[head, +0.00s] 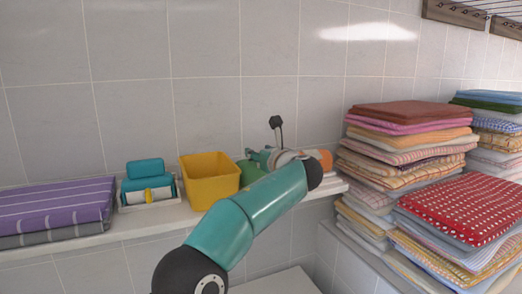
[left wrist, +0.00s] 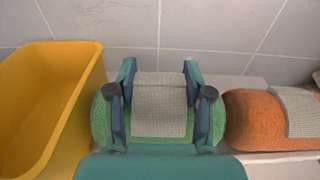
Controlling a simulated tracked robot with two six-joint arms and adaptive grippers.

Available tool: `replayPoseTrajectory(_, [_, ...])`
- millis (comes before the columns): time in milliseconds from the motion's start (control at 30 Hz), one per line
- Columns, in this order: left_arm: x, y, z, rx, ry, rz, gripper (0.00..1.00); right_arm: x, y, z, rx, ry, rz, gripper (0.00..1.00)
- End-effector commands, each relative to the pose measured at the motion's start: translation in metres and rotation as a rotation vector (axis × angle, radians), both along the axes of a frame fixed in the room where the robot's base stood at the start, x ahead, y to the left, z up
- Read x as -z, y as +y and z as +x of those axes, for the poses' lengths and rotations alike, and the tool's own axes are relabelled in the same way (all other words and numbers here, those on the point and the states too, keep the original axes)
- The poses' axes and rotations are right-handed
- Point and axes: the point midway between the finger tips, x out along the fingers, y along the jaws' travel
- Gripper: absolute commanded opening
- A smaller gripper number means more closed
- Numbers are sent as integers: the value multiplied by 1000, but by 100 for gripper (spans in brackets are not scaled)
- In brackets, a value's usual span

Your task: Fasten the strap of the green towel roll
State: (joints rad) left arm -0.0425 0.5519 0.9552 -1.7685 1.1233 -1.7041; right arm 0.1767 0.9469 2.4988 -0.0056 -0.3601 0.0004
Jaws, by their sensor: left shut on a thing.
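The green towel roll (left wrist: 101,122) lies on the shelf between a yellow bin and an orange roll. In the head view the green roll (head: 247,171) is mostly hidden behind my left arm and gripper. Its grey-beige checked strap (left wrist: 160,105) runs over the middle of the roll; its lower end is hidden by my gripper's palm. My left gripper (left wrist: 160,100) is over the roll, one finger at each side edge of the strap, shut on the strap. It also shows in the head view (head: 262,156). My right gripper is not in view.
The yellow bin (head: 209,180) stands close left of the green roll. The orange roll (left wrist: 253,120) with its own strap lies close on the right. Teal rolled towels (head: 145,169), a purple striped towel stack (head: 60,205) and tall towel piles (head: 405,150) stand farther out. A tiled wall is behind.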

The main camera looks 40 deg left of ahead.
Motion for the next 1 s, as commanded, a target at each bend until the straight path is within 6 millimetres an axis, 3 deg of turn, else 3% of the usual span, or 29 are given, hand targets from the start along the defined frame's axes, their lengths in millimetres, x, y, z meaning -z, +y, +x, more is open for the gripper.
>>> replayPoseTrajectory(100, [1,0,0,0,2,0,16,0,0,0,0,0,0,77])
replayPoseTrajectory(133, [1,0,0,0,2,0,55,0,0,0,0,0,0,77])
replayPoseTrajectory(267, [1,0,0,0,2,1,77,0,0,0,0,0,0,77])
replayPoseTrajectory(667, [0,-3,-1,1,0,1,77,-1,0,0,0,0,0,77])
replayPoseTrajectory(867, [-3,-25,-13,2,1,3,77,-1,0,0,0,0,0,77])
replayPoseTrajectory(1000, [-6,-51,-25,4,0,1,77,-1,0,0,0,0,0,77])
